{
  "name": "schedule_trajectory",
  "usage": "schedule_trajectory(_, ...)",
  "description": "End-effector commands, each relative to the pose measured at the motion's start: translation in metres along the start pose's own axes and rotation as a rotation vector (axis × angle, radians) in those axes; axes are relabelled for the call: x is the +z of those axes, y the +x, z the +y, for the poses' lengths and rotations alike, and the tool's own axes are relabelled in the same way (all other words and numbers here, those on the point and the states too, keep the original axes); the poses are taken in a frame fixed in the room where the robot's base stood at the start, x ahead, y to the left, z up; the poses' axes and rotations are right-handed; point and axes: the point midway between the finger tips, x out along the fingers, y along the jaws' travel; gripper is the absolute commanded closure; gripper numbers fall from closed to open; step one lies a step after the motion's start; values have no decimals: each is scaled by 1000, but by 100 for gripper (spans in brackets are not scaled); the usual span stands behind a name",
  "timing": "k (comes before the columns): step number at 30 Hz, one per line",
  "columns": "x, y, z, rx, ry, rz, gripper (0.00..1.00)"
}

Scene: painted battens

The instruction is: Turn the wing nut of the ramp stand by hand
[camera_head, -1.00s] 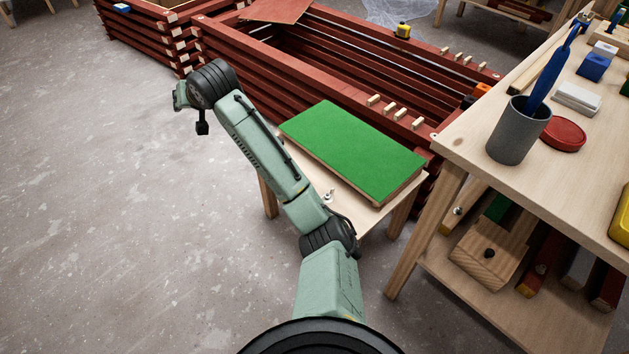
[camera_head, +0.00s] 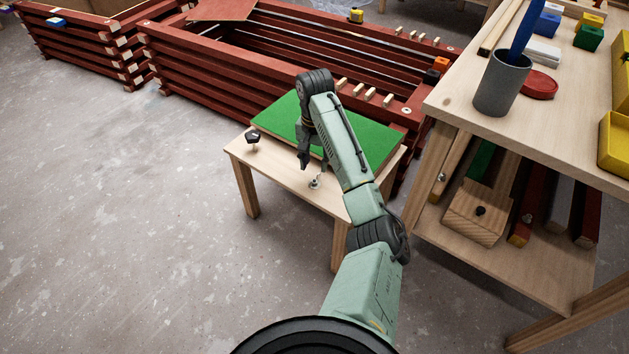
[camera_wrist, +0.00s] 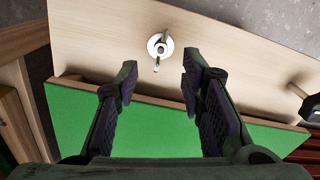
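The ramp stand is a low pale wooden table (camera_head: 240,152) with a green-topped board (camera_head: 270,122) on it. The small metal wing nut (camera_head: 315,182) sits on the bare front part of its top. In the wrist view the wing nut (camera_wrist: 160,46) is on a round washer, just beyond my fingertips and roughly centred between them. My gripper (camera_head: 304,162) points down over the stand, in front of the green board. In the wrist view my gripper (camera_wrist: 159,72) is open and empty, apart from the nut.
A black knob (camera_head: 253,136) stands on the tabletop's left part. Red batten stacks (camera_head: 215,80) lie close behind. A workbench (camera_head: 450,100) with a grey cup (camera_head: 502,85) stands close at right. The floor at left is clear.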

Motion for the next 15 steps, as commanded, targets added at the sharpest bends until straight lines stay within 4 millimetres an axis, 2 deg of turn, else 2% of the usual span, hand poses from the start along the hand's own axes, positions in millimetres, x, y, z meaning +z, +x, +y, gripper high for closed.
schedule_trajectory(1, 1, 18, -1, -2, -1, -3, 64)
schedule_trajectory(2, 1, 24, -1, -1, -1, -3, 64)
schedule_trajectory(9, 0, 55, 0, 0, -1, 1, 64)
schedule_trajectory(15, 0, 67, 0, -1, -2, 2, 64)
